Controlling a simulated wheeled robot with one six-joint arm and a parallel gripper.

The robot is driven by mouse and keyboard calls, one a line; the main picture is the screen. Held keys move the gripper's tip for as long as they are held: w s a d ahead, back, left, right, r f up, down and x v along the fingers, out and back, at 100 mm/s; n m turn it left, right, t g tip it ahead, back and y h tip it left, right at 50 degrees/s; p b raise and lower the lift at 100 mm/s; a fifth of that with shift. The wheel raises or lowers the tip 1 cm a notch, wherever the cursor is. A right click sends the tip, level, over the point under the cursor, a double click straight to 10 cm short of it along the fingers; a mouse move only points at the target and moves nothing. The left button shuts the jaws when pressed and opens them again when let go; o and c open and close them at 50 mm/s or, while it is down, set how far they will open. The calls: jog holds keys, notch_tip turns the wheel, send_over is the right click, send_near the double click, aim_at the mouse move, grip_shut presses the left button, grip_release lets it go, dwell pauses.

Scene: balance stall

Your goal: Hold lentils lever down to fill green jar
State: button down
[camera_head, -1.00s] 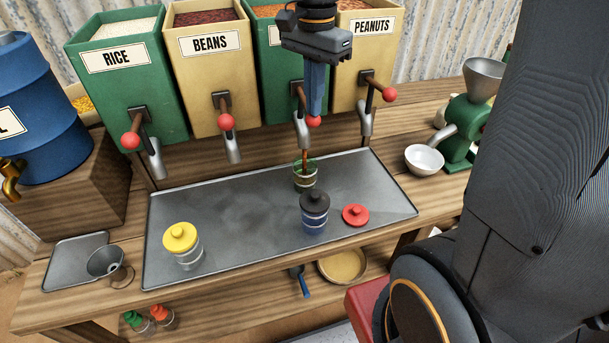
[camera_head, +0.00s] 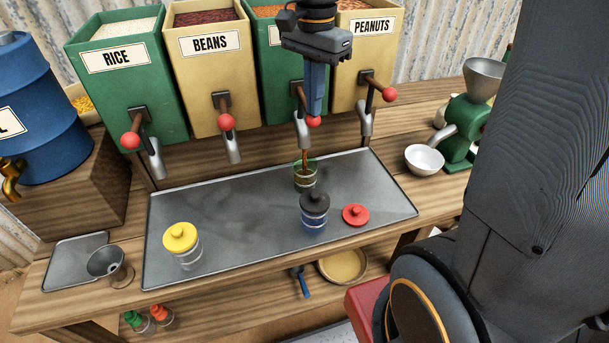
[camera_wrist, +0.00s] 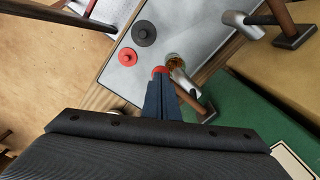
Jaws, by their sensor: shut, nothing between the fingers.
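My gripper (camera_head: 315,112) is shut and empty, its blue fingers pointing down at the red knob of a lever (camera_head: 313,122) on the third dispenser, a green bin (camera_head: 262,72). Its label is mostly hidden behind my gripper; orange-brown contents show at its top. In the wrist view the fingertips (camera_wrist: 160,80) meet or nearly meet the red knob (camera_wrist: 160,70). A brown stream runs from the spout (camera_head: 302,135) into the open green-rimmed jar (camera_head: 306,182) on the tray below. The jar also shows in the wrist view (camera_wrist: 174,58), with brown contents.
Rice (camera_head: 125,75), beans (camera_head: 210,65) and peanuts (camera_head: 365,60) dispensers flank the green bin. A white bowl (camera_head: 424,161) stands at right.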

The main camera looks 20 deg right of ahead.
notch_tip(320, 180, up, 5)
jog(key=p, duration=0.4)
jog(key=shift+f+p, duration=0.1)
jog(key=shift+p, duration=0.2)
jog(key=shift+f, duration=0.1)
